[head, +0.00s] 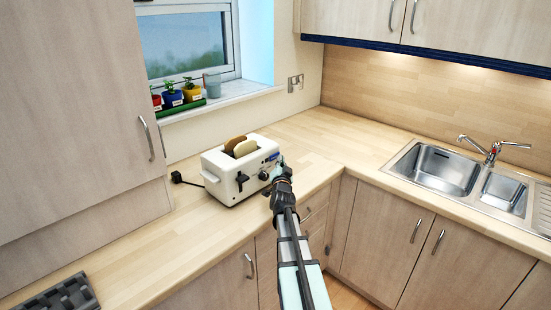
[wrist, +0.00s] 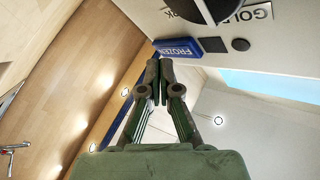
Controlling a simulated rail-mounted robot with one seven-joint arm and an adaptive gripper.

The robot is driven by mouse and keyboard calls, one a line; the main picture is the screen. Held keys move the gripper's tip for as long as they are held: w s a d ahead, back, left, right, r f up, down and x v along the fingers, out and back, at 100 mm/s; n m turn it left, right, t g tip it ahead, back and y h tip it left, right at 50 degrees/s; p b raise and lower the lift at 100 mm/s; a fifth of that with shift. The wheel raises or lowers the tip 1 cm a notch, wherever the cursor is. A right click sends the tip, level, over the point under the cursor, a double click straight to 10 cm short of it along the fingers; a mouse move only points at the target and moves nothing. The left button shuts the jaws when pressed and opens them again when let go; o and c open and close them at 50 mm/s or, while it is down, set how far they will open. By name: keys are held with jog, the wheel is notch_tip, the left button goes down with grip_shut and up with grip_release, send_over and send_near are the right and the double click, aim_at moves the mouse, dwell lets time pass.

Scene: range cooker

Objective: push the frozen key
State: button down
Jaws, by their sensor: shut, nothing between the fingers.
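A white toaster (head: 240,168) with slices of bread in its two slots stands on the wooden worktop. In the wrist view, the blue frozen key (wrist: 178,47), lettered "FROZEN", is on the toaster's white panel. My gripper (wrist: 158,66) is shut and empty, its fingertips right beside the lower-left part of the key in the picture. I cannot tell whether they touch it. In the head view, my gripper (head: 279,168) is at the right-hand end of the toaster, and the arm hides part of that panel.
On the panel near the key are a large dark dial (wrist: 205,8), a black square button (wrist: 212,45) and a round button (wrist: 240,44). Plant pots (head: 172,98) stand on the windowsill. A sink (head: 446,172) is at the right. The worktop in front of the toaster is clear.

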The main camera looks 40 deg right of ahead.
jog(key=shift+w+a, duration=0.1)
jog(key=shift+w, duration=0.45)
dwell(0.4)
jog(key=shift+s+b, duration=0.55)
jog(key=shift+s, duration=0.05)
